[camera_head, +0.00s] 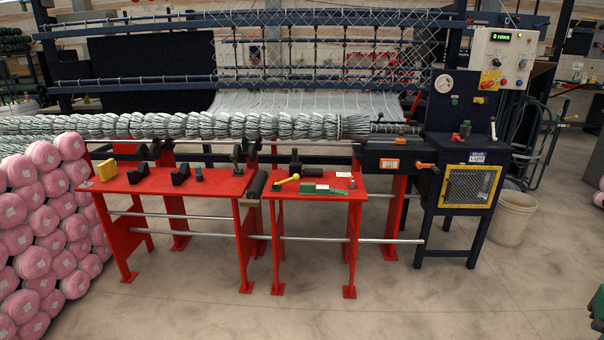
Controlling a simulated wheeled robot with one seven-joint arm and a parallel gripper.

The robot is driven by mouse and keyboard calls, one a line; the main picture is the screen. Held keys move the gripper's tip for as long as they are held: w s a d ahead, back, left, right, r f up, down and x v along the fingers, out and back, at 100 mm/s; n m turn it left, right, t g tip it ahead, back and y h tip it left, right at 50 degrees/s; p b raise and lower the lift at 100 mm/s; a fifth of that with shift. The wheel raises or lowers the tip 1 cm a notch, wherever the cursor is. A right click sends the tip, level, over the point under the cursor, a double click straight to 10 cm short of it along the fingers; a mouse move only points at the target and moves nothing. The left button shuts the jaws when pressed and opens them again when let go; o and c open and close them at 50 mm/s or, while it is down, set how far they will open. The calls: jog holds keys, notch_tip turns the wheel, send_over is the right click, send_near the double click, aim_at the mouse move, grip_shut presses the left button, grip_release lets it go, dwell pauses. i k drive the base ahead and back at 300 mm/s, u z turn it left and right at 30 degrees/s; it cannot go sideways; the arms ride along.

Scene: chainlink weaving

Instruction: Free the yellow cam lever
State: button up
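A yellow lever with a rounded end (286,181) sits on the right-hand red table (340,196), near its left side. It slants up to the right, and its ball end lies beside a dark block (312,171). A flat green piece (323,189) lies just to the right of the lever. At this size I cannot tell how the lever is fixed. My gripper is not in this view.
A dark roller (257,184) lies between the two red tables. A thick wire bundle (200,126) runs behind. Pink spools (45,230) stand left, a bucket (514,218) right. The front floor is clear.

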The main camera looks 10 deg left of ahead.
aim_at(296, 176)
jog(key=i, duration=0.7)
jog(key=u, duration=0.65)
jog(key=k, duration=0.6)
jog(key=z, duration=0.3)
jog(key=i, duration=1.4)
jog(key=u, duration=0.35)
